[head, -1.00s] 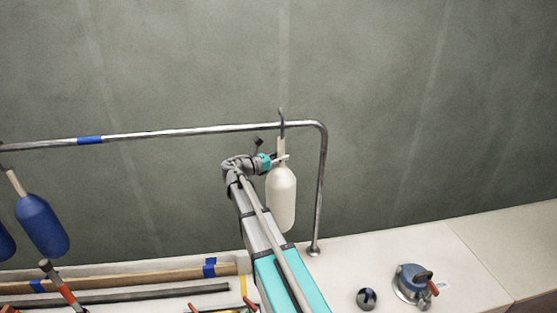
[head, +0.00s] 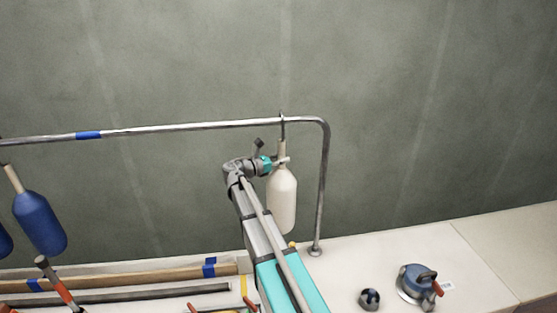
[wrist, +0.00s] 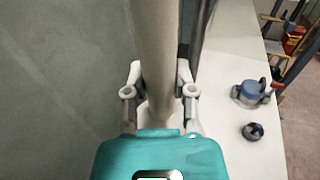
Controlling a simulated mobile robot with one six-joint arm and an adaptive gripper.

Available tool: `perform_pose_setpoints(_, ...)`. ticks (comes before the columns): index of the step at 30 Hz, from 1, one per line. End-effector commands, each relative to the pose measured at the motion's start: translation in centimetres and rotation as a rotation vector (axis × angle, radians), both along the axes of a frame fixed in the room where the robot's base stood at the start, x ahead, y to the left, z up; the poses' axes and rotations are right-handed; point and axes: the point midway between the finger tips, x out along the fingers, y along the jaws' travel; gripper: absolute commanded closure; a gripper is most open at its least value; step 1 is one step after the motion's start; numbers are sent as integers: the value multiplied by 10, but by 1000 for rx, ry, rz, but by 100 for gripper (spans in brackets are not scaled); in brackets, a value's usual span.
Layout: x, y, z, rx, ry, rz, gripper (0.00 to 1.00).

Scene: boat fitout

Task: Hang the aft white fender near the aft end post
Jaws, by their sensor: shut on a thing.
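The white fender (head: 282,200) hangs upright below the top rail (head: 200,128), close to the rail's bend into the end post (head: 321,190) at the right. A hook (head: 282,122) above its neck is at the rail; whether it bears on the rail is too small to tell. My gripper (head: 282,161) is shut on the fender's pale neck. In the wrist view the fingers (wrist: 159,92) close around the neck (wrist: 157,45) from both sides. The fender's body is mostly hidden there.
Blue fenders (head: 40,224) hang at the left. Blue tape (head: 88,135) marks the rail. On the white deck right of the post are a blue-grey device (head: 418,281) and a dark ball-like item (head: 369,299). Poles (head: 120,278) lie at lower left.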

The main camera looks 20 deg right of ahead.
Motion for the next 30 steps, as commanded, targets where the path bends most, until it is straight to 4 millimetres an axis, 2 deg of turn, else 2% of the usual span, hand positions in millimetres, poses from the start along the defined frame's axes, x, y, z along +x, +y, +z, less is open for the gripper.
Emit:
perform_pose_setpoints(11,0,0,0,-2,0,0,100)
perform_pose_setpoints(12,0,0,0,-2,0,0,60)
perform_pose_setpoints(18,0,0,-1,-1,0,0,26)
perform_pose_setpoints(30,0,1,-1,1,0,1,26)
